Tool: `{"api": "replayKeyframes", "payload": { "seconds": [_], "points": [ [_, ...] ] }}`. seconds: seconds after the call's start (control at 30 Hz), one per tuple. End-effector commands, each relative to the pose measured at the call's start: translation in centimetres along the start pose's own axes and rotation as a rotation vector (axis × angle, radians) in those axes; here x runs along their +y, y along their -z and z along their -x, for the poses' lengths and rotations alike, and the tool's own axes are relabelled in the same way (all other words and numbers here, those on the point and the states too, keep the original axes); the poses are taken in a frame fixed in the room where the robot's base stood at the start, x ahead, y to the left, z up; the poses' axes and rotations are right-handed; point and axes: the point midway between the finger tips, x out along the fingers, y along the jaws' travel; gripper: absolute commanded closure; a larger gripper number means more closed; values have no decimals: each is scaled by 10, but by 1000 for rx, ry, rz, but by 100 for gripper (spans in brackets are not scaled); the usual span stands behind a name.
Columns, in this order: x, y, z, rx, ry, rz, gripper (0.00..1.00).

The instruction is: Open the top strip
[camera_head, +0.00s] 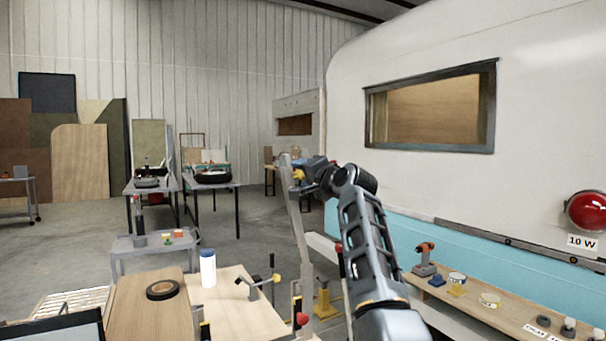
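I cannot tell for certain which part is the top strip. A narrow dark trim strip (470,231) runs along the white camper's side, where the white wall meets the blue band. A dark frame surrounds the camper window (432,108). My gripper (299,171) is at the end of my raised arm, left of the camper and apart from the window in the picture. It is small, with a yellow patch near it, and overlaps the top of a tall pale upright bar (301,225). I cannot make out its fingers or whether it holds anything.
A wooden shelf (470,306) below the camper carries an orange drill (425,259), tape rolls and small parts. A red lamp (586,211) sits at right. A workbench (228,313) in front holds a white bottle (208,268) and dark tape (163,290). Floor is open behind left.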

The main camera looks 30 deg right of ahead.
Motion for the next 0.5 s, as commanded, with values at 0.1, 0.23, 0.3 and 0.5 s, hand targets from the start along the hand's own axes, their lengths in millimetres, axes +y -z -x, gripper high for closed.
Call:
{"api": "replayKeyframes", "payload": {
  "seconds": [0.1, 0.23, 0.3, 0.5],
  "points": [
    [0, -1, 0, -2, 0, -1, 43],
    [-1, -1, 0, -2, 2, -1, 43],
    [-2, -1, 0, -2, 3, -1, 43],
    [-2, -2, 10, -1, 5, -1, 43]
  ]
}}
